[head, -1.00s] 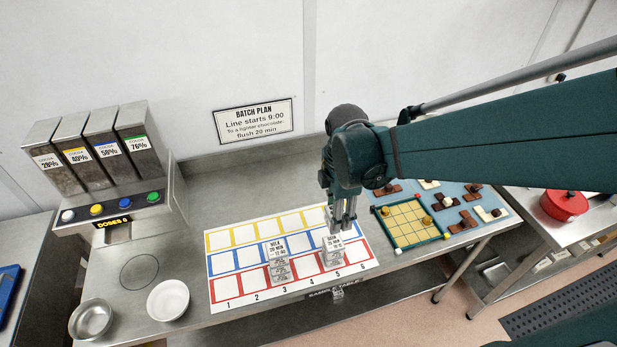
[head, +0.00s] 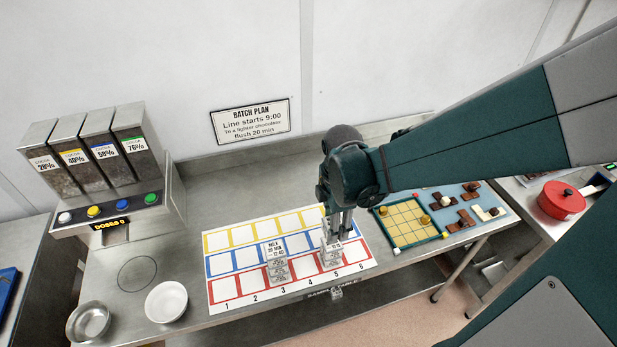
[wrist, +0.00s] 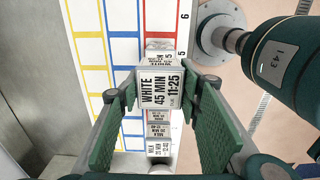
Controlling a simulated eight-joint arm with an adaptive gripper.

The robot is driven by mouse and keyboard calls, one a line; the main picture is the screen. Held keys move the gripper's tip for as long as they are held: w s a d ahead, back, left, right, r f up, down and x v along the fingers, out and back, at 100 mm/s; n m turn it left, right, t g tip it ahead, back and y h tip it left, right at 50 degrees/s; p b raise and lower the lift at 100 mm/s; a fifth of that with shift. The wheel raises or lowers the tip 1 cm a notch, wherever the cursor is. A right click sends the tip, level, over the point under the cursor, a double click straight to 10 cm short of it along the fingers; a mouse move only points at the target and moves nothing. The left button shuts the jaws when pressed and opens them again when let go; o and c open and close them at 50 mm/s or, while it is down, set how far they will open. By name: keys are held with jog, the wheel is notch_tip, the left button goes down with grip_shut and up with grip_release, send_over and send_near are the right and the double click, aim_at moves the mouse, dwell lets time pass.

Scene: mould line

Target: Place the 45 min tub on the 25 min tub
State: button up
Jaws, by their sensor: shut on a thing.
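The 45 min tub (wrist: 161,88), labelled WHITE 45 MIN 11:25, is between the green finger pads of my gripper (wrist: 165,100) in the wrist view. My gripper is shut on it. In the head view my gripper (head: 335,232) points down at the stack of tubs (head: 331,260) near column 5. Another tub (wrist: 161,58) shows partly behind the held one in the wrist view. Its label is mostly covered, and I cannot tell if they touch. A second stack (head: 277,266) near column 3 has a MILK 20 MIN label on top. I cannot make out a 25 min label.
The tubs stand on a white mat (head: 214,307) with yellow, blue and red squares. A white bowl (head: 166,302) and a steel bowl (head: 89,322) stand at left. A game board (head: 408,222) lies close right of the mat. The table behind the mat is clear.

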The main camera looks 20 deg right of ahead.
jog(key=shift+f, duration=0.6)
jog(key=shift+f, duration=0.1)
jog(key=shift+f, duration=1.75)
jog(key=shift+f, duration=0.15)
jog(key=o, duration=1)
jog(key=shift+c, duration=0.2)
jog(key=shift+r, duration=0.25)
jog(key=shift+r, duration=5.9)
